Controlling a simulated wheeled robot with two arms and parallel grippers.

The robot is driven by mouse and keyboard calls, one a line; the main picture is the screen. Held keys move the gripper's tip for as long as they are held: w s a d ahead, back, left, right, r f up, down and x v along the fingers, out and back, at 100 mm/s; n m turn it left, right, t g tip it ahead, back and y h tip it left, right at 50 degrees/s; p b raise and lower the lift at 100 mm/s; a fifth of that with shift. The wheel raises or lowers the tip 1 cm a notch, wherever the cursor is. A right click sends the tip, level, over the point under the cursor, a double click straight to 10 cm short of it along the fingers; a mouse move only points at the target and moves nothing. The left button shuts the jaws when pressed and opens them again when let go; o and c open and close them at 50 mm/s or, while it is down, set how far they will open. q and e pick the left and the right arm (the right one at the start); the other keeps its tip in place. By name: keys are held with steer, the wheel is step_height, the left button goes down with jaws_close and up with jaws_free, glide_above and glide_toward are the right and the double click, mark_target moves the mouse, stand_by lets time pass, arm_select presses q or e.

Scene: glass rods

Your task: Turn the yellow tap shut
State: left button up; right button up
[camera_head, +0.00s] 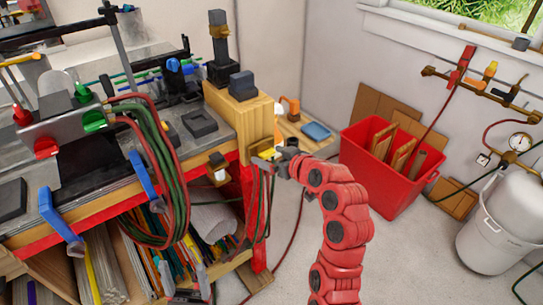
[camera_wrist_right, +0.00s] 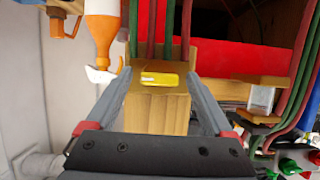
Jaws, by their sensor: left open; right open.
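A small yellow handle, which looks like the yellow tap (camera_head: 267,153), is at the front end of the bench beside a wooden block. It also shows in the right wrist view (camera_wrist_right: 160,79), lying crosswise against the wood. My right gripper (camera_head: 276,160) is at this handle in the head view. In the right wrist view its open fingers (camera_wrist_right: 158,82) stand on either side of the handle, with a gap on both sides. The handle's base is hidden. My left gripper (camera_head: 186,280) is open and empty at the bottom of the head view, in front of the lower shelf.
Red and green hoses (camera_head: 160,165) hang at the bench front. An orange-and-white bottle (camera_wrist_right: 101,30) is close to my right gripper's left finger. A red crate (camera_head: 385,180) stands on the floor. Wall taps (camera_head: 490,70) are at the right. Floor between bench and crate is mostly clear.

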steer(key=shift+d, duration=0.1)
steer(key=b+v, duration=0.9)
steer(key=v, duration=0.8)
steer(key=shift+s, duration=0.2)
steer(key=shift+d, duration=0.15)
